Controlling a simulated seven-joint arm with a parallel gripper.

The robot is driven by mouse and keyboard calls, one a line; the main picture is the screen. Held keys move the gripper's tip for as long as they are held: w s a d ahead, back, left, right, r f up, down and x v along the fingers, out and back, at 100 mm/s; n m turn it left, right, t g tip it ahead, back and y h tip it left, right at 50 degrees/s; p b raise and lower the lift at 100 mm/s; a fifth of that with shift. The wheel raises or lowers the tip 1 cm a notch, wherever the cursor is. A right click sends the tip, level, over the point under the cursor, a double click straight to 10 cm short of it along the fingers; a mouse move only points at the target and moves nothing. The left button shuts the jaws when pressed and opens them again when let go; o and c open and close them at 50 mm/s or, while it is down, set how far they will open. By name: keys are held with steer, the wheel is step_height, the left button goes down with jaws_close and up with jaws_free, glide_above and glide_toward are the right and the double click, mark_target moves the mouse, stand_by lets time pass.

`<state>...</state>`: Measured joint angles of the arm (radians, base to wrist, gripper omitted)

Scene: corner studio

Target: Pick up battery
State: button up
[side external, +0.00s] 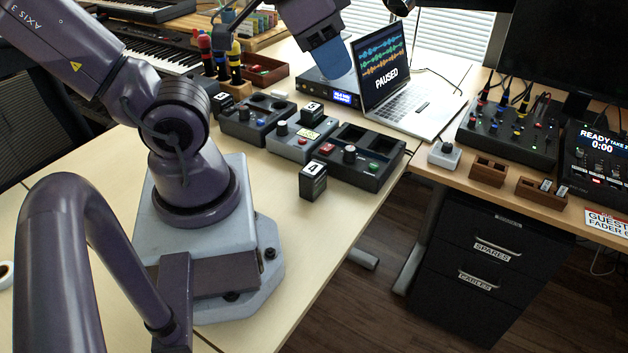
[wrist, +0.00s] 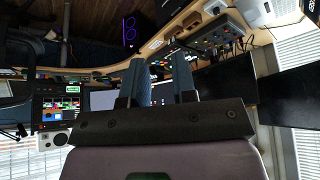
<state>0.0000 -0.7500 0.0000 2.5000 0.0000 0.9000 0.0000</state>
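A black block with a white "4" label, which looks like a battery (side external: 313,182), stands upright on the light wood table in the side external view. Similar numbered black blocks stand behind it, one by the middle grey device (side external: 311,112) and one at the left dark device (side external: 221,103). My gripper (side external: 334,62) is raised well above and behind them, near the laptop. In the wrist view its two blue fingers (wrist: 161,82) are apart with nothing between them. No numbered block can be made out in the wrist view.
Three control boxes, left (side external: 257,118), middle (side external: 303,138) and right (side external: 360,155), stand in a row. A laptop (side external: 415,105) is open behind them. A wooden holder with small cells (side external: 542,192) sits on the right desk. The table's front right edge is close to block 4.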

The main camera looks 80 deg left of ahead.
steer(key=o, duration=0.8)
steer(key=shift+c, duration=0.2)
